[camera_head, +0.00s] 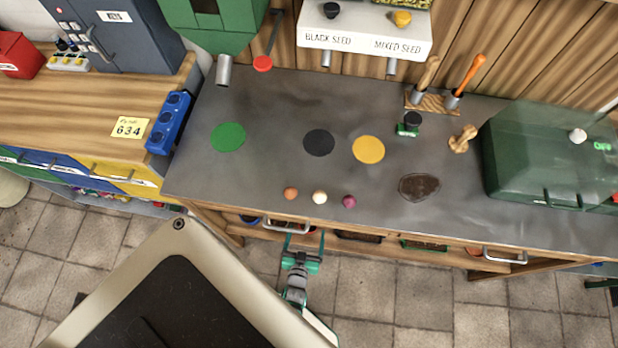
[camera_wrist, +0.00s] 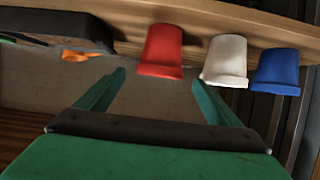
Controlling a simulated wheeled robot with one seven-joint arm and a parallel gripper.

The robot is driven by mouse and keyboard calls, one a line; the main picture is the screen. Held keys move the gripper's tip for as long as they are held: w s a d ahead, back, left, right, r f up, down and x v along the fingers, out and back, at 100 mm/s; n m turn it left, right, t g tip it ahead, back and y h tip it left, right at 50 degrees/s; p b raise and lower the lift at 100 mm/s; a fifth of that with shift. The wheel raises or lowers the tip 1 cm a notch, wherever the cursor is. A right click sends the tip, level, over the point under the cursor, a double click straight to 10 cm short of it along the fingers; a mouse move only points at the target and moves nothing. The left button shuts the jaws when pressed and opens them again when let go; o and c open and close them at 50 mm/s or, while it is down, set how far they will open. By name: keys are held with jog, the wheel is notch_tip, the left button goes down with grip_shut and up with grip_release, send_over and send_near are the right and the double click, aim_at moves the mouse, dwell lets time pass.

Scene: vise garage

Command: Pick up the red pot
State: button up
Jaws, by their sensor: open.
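The red pot (camera_wrist: 160,48) shows in the wrist view at the upper middle, beside a wooden plank. Its wider rim points toward the bottom of the picture. My gripper (camera_wrist: 158,78) is open, with its two green fingers spread and nothing between them. The red pot lies ahead of the gap between the fingertips, apparently apart from them. In the head view my gripper (camera_head: 304,240) is at the front edge of the workbench, below its top. I cannot make out the red pot in the head view; the bench top hides most of the shelf beneath.
A white pot (camera_wrist: 226,60) and a blue pot (camera_wrist: 277,71) stand close right of the red one in the wrist view. An orange-handled tool (camera_wrist: 80,56) is at left. The bench top (camera_head: 290,100) overhangs drawers with metal handles. Tiled floor (camera_head: 400,300) is open in front.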

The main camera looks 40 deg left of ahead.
jog(key=shift+x, duration=2.8)
jog(key=shift+d, duration=0.1)
jog(key=shift+c, duration=0.2)
jog(key=c, duration=1.1)
jog(key=shift+c, duration=0.4)
jog(key=shift+r, duration=0.1)
